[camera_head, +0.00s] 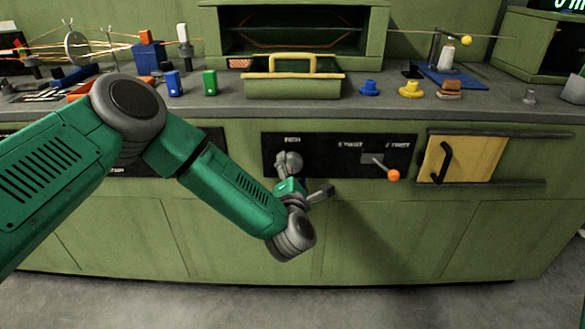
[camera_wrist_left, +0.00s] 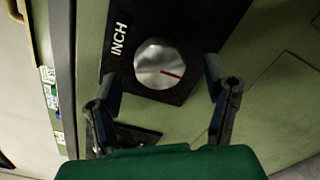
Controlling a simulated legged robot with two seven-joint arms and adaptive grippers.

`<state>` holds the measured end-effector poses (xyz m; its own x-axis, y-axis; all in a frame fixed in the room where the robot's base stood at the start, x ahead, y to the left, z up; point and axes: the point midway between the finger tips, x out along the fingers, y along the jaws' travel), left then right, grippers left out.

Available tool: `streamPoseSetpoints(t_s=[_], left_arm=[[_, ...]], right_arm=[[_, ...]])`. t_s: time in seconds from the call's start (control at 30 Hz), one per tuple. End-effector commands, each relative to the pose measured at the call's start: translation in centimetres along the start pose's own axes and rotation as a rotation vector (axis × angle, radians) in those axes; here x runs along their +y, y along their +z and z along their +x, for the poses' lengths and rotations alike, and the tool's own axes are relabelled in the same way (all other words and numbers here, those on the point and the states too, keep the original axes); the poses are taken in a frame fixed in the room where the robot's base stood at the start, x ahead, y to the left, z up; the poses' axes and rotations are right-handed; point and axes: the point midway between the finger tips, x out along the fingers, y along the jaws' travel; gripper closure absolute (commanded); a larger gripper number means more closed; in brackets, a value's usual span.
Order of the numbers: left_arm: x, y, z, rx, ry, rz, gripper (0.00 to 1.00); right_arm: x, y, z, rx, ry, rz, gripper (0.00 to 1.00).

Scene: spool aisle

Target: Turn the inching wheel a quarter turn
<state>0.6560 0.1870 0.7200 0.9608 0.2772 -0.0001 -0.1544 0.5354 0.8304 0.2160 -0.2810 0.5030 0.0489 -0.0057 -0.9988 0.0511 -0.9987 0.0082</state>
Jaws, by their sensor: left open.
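The inching wheel is a round silver knob (camera_wrist_left: 157,62) on a black panel marked INCH, with a red line on its face pointing right in the left wrist view. In the head view the wheel (camera_head: 291,161) sits on the front of the green bench, partly hidden by my gripper. My left gripper (camera_head: 305,180) is open in front of it. In the left wrist view the two fingers of the gripper (camera_wrist_left: 163,80) are spread on either side of the wheel, with visible gaps and nothing between them. My right gripper is not in view.
An orange-tipped lever (camera_head: 393,175) stands out right of the wheel. Farther right is a yellow door (camera_head: 458,158) with a black handle and dark rails. The floor in front is clear.

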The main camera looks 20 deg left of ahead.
Motion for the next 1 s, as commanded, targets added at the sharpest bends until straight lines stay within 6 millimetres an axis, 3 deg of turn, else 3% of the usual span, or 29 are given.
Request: streamPoseSetpoints(t_s=[0.2, 0.6, 0.73, 0.77, 1.0], left_arm=[[-0.1, -0.1, 2.8, 0.000, 0.001, 0.002, 0.30], [0.0, 0.0, 3.5, 0.000, -0.001, 0.002, 0.30], [0.0, 0.0, 3.5, 0.000, -0.002, 0.002, 0.76], [0.0, 0.0, 3.5, 0.000, -0.002, 0.002, 0.81], [-0.1, 0.0, 3.5, 0.000, -0.004, 0.012, 0.81]], right_arm=[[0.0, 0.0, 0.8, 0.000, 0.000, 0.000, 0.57], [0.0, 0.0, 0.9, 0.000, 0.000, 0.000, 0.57], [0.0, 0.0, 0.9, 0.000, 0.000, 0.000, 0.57], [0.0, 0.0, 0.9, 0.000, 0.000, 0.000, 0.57], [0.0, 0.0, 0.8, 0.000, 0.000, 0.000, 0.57]])
